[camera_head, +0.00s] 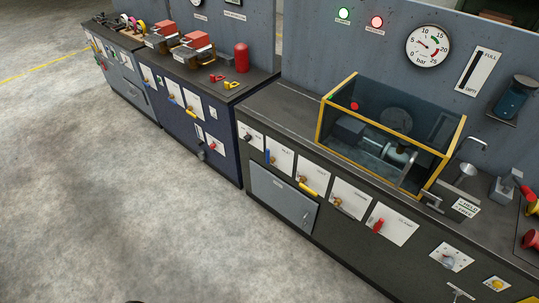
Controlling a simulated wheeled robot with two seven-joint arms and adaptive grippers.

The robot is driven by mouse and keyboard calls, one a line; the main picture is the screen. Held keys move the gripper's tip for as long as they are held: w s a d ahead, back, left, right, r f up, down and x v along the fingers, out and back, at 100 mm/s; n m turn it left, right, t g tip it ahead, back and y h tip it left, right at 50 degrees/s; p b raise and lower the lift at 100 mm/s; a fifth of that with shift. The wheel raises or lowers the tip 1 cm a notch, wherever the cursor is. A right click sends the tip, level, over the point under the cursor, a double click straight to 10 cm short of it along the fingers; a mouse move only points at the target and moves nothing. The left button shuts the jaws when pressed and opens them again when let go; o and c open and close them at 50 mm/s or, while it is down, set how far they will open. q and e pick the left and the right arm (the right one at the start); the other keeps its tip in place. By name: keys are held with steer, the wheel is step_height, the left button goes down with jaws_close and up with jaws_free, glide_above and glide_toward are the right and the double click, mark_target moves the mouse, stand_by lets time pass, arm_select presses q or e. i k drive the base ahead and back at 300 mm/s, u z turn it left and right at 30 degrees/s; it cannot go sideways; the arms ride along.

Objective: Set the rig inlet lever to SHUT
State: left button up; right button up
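Several white label plates with levers and knobs line the front of the dark bench at the right. A blue lever (268,157) hangs down on one plate (281,159). A yellow lever (308,189) lies slanted toward the lower right on the plate beside it. A brass knob (338,202) and a red handle (378,226) follow to the right. The lettering is too small to read, so I cannot tell which is the rig inlet lever or its setting. Neither of my grippers is in view.
A yellow-framed clear guard box (352,78) stands on the bench top. A gauge (428,46), a lit green lamp (344,13) and a red lamp (377,21) are on the back wall. A navy bench (225,136) adjoins at left. The floor in front is clear.

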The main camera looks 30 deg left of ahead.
mark_target(268, 160)
steer(key=z, duration=0.05)
steer(key=k, duration=0.65)
steer(key=u, duration=0.95)
steer(key=i, duration=1.65)
steer(key=z, duration=0.7)
